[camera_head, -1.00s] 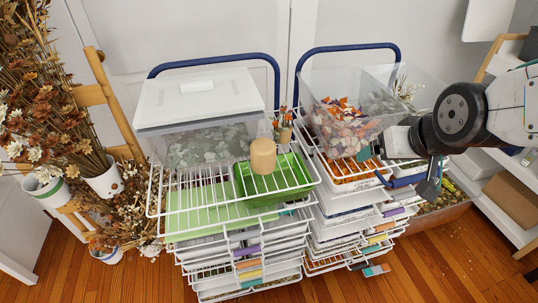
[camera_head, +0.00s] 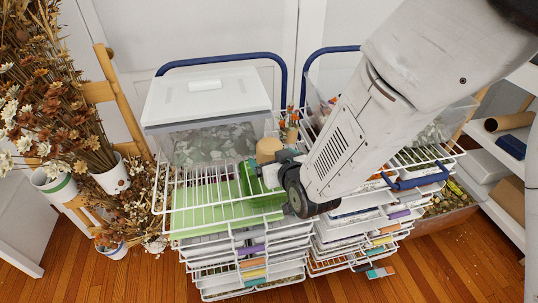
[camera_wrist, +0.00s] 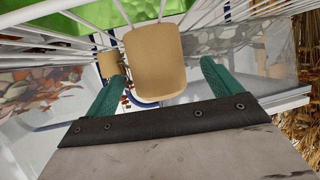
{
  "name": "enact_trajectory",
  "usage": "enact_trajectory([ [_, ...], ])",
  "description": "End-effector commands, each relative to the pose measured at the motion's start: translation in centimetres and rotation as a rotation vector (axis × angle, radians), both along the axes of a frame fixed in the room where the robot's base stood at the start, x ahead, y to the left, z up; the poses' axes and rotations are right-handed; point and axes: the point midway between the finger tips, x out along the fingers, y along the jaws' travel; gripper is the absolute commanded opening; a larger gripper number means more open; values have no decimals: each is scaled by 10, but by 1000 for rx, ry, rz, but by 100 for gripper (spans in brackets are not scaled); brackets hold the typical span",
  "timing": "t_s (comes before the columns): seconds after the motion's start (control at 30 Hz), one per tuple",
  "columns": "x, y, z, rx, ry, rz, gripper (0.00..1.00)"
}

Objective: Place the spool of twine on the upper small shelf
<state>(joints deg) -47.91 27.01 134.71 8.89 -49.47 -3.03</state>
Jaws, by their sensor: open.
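The spool of twine, a plain tan cylinder (camera_head: 268,149), stands upright on the left wire rack's top, beside the green tray (camera_head: 246,180). In the wrist view the spool (camera_wrist: 154,62) lies between my two green fingers. My gripper (camera_head: 273,166) is open at the spool, and it also shows in the wrist view (camera_wrist: 163,70). A gap shows beside the spool towards the right finger; contact is not clear. A shelf unit with white boards (camera_head: 490,190) stands at the right, partly behind my arm. I cannot tell which board is the upper small shelf.
A lidded clear bin (camera_head: 205,105) stands behind the spool, with a small pot of brushes (camera_head: 292,130) close by. The right wire rack (camera_head: 415,158) is partly hidden by my arm. A brown roll (camera_head: 510,121) lies on the right shelf unit. Dried flowers (camera_head: 60,100) fill the left.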

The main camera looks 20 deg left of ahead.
Motion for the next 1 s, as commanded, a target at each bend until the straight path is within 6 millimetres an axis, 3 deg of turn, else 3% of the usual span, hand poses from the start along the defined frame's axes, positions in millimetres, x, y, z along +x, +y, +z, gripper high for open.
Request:
enact_trajectory([
  [0.23, 27, 19, -14, -1, 2, -2, 90],
  [0.53, 32, 22, -16, -1, 2, -1, 90],
  [0.57, 32, 22, -16, -1, 2, -1, 87],
  [0.73, 32, 22, -16, -1, 2, -1, 40],
  [0.8, 32, 23, -16, 0, 1, -1, 35],
  [1.0, 32, 23, -15, 0, 1, -1, 35],
])
